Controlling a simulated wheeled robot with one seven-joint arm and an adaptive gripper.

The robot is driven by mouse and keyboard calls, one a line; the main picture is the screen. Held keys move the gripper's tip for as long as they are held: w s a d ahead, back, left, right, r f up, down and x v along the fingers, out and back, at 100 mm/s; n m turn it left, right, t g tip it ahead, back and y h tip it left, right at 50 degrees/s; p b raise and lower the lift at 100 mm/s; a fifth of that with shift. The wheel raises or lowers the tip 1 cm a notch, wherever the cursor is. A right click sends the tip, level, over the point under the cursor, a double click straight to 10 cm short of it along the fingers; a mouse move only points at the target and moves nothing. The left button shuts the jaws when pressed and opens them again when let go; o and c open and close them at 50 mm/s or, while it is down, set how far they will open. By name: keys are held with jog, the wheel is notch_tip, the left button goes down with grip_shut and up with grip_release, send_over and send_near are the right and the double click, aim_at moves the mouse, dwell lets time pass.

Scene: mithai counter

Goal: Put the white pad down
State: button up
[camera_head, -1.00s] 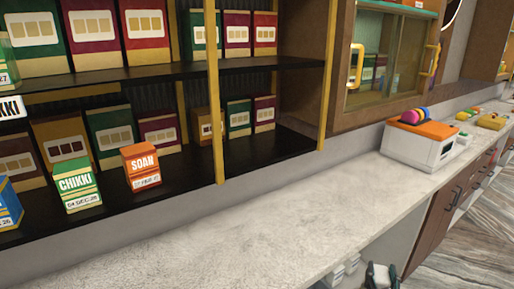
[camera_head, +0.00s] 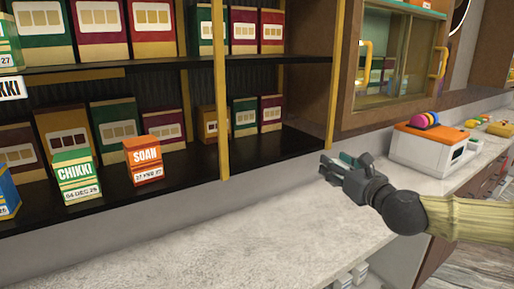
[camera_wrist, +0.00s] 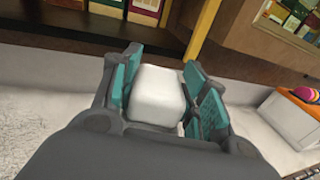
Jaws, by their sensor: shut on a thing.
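The white pad (camera_wrist: 157,93) is a small white block with rounded edges, seen in the wrist view between the teal finger pads of my gripper (camera_wrist: 160,88). My gripper is shut on it. In the head view my gripper (camera_head: 338,165) is above the pale stone counter (camera_head: 255,235), in front of the shelf's right end and left of the white box with the orange top. The pad cannot be made out clearly in the head view, where the fingers hide it.
A black shelf (camera_head: 275,150) holds several sweet boxes, among them an orange SOAN box (camera_head: 143,160) and a green CHIKKI box (camera_head: 75,175). A white box with an orange top (camera_head: 420,148) stands on the counter at right. The counter's middle is clear.

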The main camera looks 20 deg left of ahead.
jog(key=s+a+r+n+g+y+b, duration=0.1)
jog(key=s+a+r, duration=0.15)
jog(key=r, duration=0.25)
jog(key=s+a+r+n+g+y, duration=0.2)
jog(key=a+r, duration=0.1)
jog(key=r, duration=0.2)
jog(key=p+x, duration=0.1)
jog(key=x, duration=0.4)
jog(key=s+f+p+x, duration=0.1)
jog(key=p+x, duration=0.1)
jog(key=x, duration=0.3)
jog(key=a+p+x, duration=0.1)
jog(key=x, duration=0.4)
jog(key=shift+s+a+f+p, duration=0.1)
jog(key=shift+a+f+p, duration=0.15)
jog(key=shift+p, duration=0.15)
jog(key=shift+f+p, duration=0.8)
jog(key=shift+f, duration=0.95)
jog(key=shift+f, duration=0.15)
jog(key=o, duration=1)
